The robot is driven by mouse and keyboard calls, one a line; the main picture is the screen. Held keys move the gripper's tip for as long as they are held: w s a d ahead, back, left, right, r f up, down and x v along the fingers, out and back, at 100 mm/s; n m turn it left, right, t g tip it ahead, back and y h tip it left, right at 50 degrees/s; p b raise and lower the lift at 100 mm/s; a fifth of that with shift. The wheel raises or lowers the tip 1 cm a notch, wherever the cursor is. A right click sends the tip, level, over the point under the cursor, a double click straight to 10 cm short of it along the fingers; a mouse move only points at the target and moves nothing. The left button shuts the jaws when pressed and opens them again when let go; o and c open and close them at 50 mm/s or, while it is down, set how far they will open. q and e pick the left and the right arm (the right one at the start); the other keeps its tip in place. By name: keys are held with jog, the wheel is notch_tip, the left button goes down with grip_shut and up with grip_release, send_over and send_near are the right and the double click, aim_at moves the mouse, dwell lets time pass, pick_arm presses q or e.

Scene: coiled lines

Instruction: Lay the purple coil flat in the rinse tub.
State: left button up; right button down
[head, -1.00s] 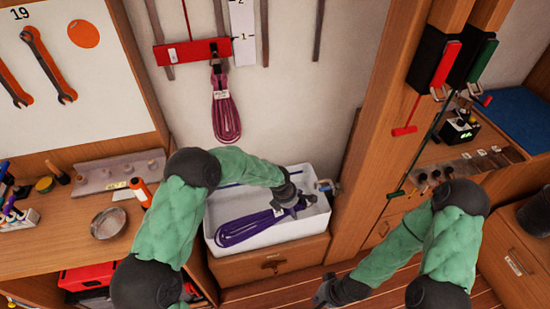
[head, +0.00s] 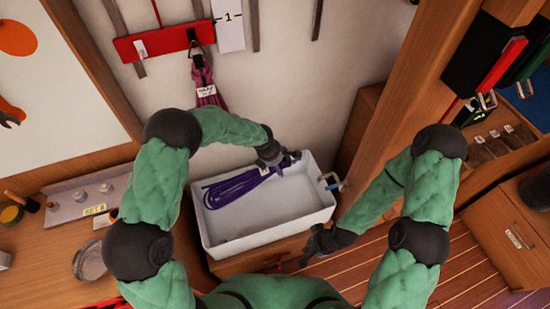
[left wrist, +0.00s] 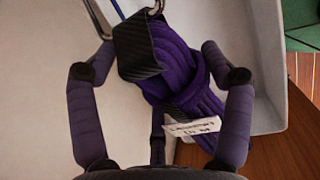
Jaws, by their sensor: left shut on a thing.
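The purple coil (head: 235,187) shows against the back left of the white rinse tub (head: 265,240). My left gripper (head: 275,157) is shut on its right, bundled end. In the left wrist view the looped purple coil (left wrist: 175,60) sits between the fingers of my left gripper (left wrist: 158,52). A white tag and a black flat piece are on the coil. I cannot tell whether the loops rest on the tub floor or hang just above it. My right gripper (head: 318,242) is low, outside the tub's front right corner. Its fingers are too small to read.
A magenta coil (head: 205,80) hangs from a red rack (head: 165,42) on the wall behind. A clamp (head: 331,182) sits on the tub's right rim. A wooden post (head: 400,95) rises to the right. A round metal dish (head: 88,260) stands on the left bench.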

pick_arm(q)
jog(key=shift+s+f, duration=0.1)
jog(key=shift+f, duration=0.45)
notch_tip(320, 180, down, 21)
jog(key=b, duration=1.5)
jog(key=shift+f, duration=0.1)
jog(key=o, duration=1.6)
